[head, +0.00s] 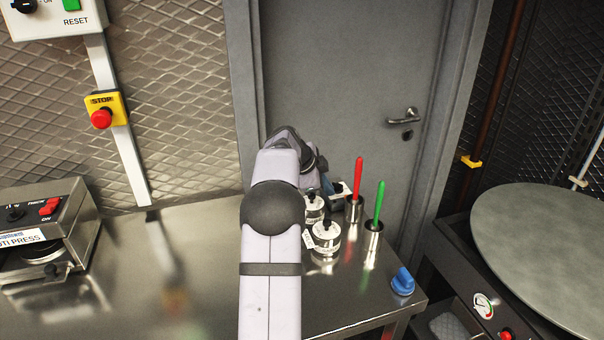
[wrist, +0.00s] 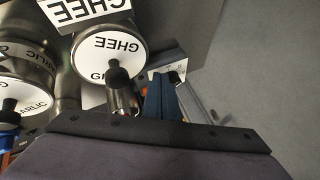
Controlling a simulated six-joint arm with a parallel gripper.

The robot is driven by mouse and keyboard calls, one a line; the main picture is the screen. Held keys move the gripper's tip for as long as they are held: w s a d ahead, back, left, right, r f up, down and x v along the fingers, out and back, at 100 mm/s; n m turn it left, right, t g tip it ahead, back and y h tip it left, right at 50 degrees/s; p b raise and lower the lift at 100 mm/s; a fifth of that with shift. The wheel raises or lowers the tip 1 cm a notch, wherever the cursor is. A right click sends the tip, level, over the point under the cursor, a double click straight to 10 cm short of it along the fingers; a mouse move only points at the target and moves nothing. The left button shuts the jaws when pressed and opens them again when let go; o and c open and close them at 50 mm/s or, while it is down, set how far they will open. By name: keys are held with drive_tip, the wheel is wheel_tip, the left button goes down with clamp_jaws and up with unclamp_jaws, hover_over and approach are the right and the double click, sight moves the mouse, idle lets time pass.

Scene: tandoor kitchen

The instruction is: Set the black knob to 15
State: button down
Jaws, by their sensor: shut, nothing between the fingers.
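A black knob (head: 24,6) sits on the white control panel at the top left of the head view, cut by the frame edge. Another black knob (head: 14,213) is on the front of the roti press at the left. Their number scales are not readable, and I cannot tell which one the task means. My gripper (head: 338,192) is beyond the pots at the far right of the steel table, partly hidden by my arm. In the wrist view its blue fingers (wrist: 161,98) are shut and empty beside a ghee pot (wrist: 110,48). It is far from both knobs.
Labelled pots (head: 326,236) and holders with a red handle (head: 358,178) and a green handle (head: 379,204) stand close to my gripper. A blue knob (head: 402,281) is at the table's right corner. A red stop button (head: 101,119) is on the wall. The table's middle is clear.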

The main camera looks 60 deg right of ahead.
drive_tip(key=shift+w+a+r+b, duration=0.2)
drive_tip(key=shift+w+a+b, duration=0.2)
drive_tip(key=shift+a, duration=0.15)
drive_tip(key=shift+w+a+r+b, duration=0.2)
drive_tip(key=shift+w+a+b, duration=0.2)
drive_tip(key=shift+a, duration=0.1)
drive_tip(key=w+a+r, duration=0.3)
drive_tip(key=w+r, duration=0.1)
drive_tip(key=r, duration=0.3)
drive_tip(key=shift+w+r+p, duration=0.3)
drive_tip(key=shift+r+p, duration=0.05)
drive_tip(key=c, duration=1.9)
unclamp_jaws()
drive_tip(key=shift+r, duration=0.1)
drive_tip(key=shift+o, duration=1.3)
drive_tip(key=shift+s+d+r+p, duration=0.1)
drive_tip(key=shift+d+p, duration=0.05)
drive_tip(key=shift+p, duration=0.3)
drive_tip(key=n+t+y+p, duration=0.2)
drive_tip(key=n+y+p, duration=0.1)
drive_tip(key=n+p, duration=1.05)
approach(337, 184)
drive_tip(key=m+p, duration=0.3)
drive_tip(key=shift+h, duration=0.3)
drive_tip(key=shift+p+x, duration=1.6)
drive_tip(key=shift+x, duration=2.4)
drive_tip(key=shift+a, duration=0.2)
